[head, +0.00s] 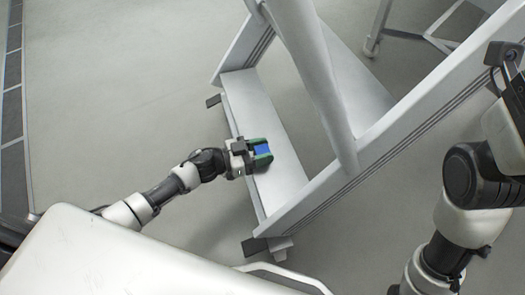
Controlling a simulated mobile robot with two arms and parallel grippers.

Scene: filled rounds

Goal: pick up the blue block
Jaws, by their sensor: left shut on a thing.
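The blue block (262,150) is small and sits between the green-tipped fingers of my left gripper (261,153). The gripper is shut on it, over the lowest step (280,183) of a grey step ladder. The fingers hide the block's sides. I cannot tell whether the block still touches the step. My left arm reaches in from the lower left. My right arm is at the right edge, and its gripper is not clearly shown.
The ladder's side rails (385,140) rise to the right of the left gripper, with a diagonal post (318,75) close by. A wheeled stand leg (376,28) is at the top right. Grey floor (120,90) is clear on the left.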

